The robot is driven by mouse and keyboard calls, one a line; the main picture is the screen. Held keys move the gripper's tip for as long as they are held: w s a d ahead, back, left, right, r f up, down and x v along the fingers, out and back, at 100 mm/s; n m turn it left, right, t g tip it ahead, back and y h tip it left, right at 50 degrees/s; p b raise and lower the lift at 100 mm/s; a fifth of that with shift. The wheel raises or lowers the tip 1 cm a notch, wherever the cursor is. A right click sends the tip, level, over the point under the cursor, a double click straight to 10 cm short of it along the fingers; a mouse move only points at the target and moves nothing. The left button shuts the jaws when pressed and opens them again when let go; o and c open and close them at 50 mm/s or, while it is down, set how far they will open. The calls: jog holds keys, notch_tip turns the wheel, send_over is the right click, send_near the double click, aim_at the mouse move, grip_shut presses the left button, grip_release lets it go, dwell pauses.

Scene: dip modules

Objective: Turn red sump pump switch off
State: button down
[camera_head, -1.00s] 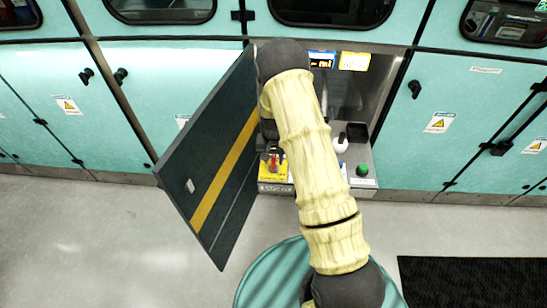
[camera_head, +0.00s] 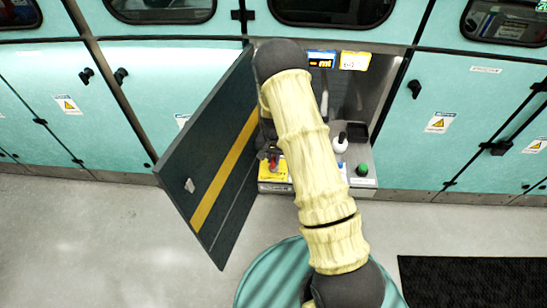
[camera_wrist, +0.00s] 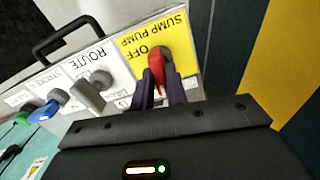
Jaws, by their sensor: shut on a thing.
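The red sump pump switch (camera_wrist: 157,66) sits on a yellow plate (camera_wrist: 183,45) lettered SUMP PUMP and OFF, upside down in the wrist view. My gripper (camera_wrist: 164,88) is shut on the red handle, with one dark finger on each side of it. The contact faces are hidden. In the head view the yellow plate (camera_head: 267,176) shows at the left of the control box, and my arm and gripper cover part of that area. The switch's exact setting cannot be told.
A grey ROUTE knob (camera_wrist: 90,92) and a blue knob (camera_wrist: 45,111) stand beside the plate. A dark open door (camera_head: 205,165) with a yellow stripe stands close on the left. A white bulb-like knob (camera_head: 340,144) and green button (camera_head: 362,170) are to the right.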

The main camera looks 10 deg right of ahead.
aim_at(273, 159)
jog(key=m, duration=0.4)
jog(key=shift+r, duration=0.1)
jog(key=m+p, duration=0.1)
jog(key=m, duration=0.3)
jog(key=shift+m, duration=0.3)
jog(key=m+p, duration=0.1)
jog(key=m, duration=0.2)
jog(key=shift+m, duration=0.3)
jog(key=m+p, duration=0.1)
jog(key=m, duration=0.3)
jog(key=c, duration=1.4)
grip_release()
notch_tip(273, 159, up, 17)
jog(key=shift+r, duration=0.15)
